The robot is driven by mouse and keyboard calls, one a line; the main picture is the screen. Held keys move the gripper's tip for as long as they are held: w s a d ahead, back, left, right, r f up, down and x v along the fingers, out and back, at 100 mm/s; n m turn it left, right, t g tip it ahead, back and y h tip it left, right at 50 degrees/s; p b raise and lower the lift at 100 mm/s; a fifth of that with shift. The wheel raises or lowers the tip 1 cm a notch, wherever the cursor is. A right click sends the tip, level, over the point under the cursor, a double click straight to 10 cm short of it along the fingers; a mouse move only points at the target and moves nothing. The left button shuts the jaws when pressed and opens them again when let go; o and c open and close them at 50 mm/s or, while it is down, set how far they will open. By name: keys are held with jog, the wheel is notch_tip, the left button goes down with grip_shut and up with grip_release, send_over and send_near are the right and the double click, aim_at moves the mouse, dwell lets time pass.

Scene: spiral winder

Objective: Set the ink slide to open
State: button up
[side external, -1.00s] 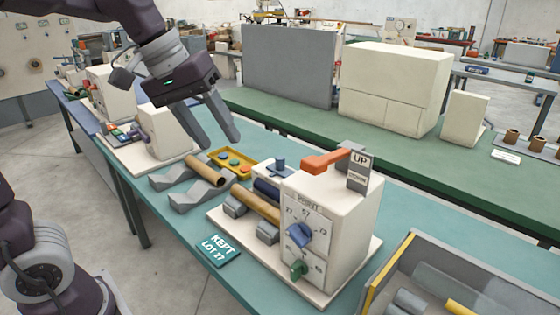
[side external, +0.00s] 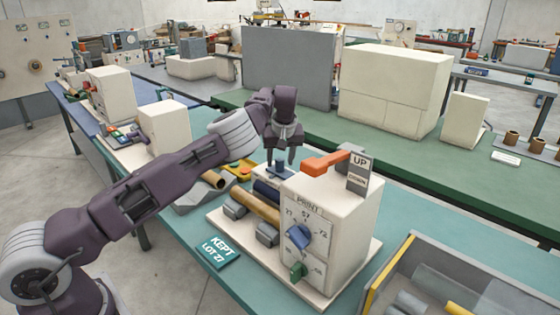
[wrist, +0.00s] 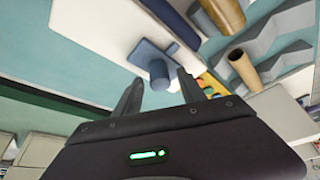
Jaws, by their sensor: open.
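The winder is a cream machine (side external: 335,225) on the teal bench, with a dial marked PRINT on its front. Behind its front box is a blue part with a round knob and flat plate, apparently the ink slide (side external: 276,168); it also shows in the wrist view (wrist: 155,68). My gripper (side external: 285,168) is open and points down over this knob. In the wrist view, my gripper's fingers (wrist: 160,80) appear on either side of the knob, with nothing held. I cannot tell whether they touch it. No slide position label is readable.
An orange lever (side external: 325,163) and an UP/DOWN sign (side external: 359,172) stand on top of the machine, close to my gripper. A brown tube (side external: 257,207) lies beside it.

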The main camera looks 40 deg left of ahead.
jog(key=shift+w+a+f, duration=0.1)
jog(key=shift+a+f, duration=0.1)
jog(key=shift+f, duration=0.2)
jog(key=shift+c, duration=0.2)
grip_shut()
dwell(0.9)
